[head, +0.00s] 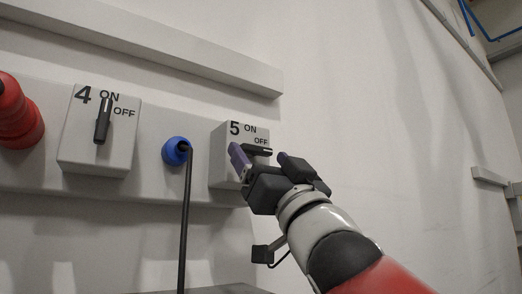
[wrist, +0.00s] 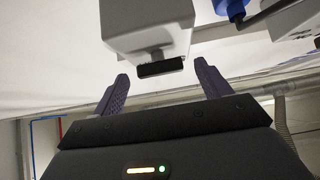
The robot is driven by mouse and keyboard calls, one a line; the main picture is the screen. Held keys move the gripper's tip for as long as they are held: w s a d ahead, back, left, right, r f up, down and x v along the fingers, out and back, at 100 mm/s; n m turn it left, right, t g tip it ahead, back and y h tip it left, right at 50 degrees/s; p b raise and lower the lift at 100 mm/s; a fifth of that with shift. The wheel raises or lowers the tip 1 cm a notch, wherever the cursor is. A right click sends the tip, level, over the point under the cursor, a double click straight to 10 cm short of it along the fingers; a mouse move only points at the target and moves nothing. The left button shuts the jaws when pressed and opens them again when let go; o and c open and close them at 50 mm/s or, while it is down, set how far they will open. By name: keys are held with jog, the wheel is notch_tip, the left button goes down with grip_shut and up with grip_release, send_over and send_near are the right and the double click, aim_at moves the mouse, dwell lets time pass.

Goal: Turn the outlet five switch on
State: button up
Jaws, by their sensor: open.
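The outlet five switch box (head: 226,158) is a grey box on the wall, marked 5, ON and OFF. Its dark handle (head: 257,149) lies roughly level, pointing right just below the OFF mark. My gripper (head: 262,160) is open in front of the box, partly hiding its lower right. In the wrist view, the box (wrist: 146,28) is ahead and the dark handle (wrist: 160,68) is between the two purple fingers of my gripper (wrist: 161,82), apart from both. The fingertips reach about as far as the handle.
To the left, the outlet four box (head: 90,155) has its handle (head: 103,121) upright toward ON. Between the boxes is a blue plug (head: 176,151) with a black cable (head: 185,225) hanging down. A red plug (head: 18,110) is at the far left. The wall right of box five is clear.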

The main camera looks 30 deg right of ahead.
jog(key=shift+w+r, duration=0.4)
jog(key=shift+c, duration=0.3)
jog(key=c, duration=0.9)
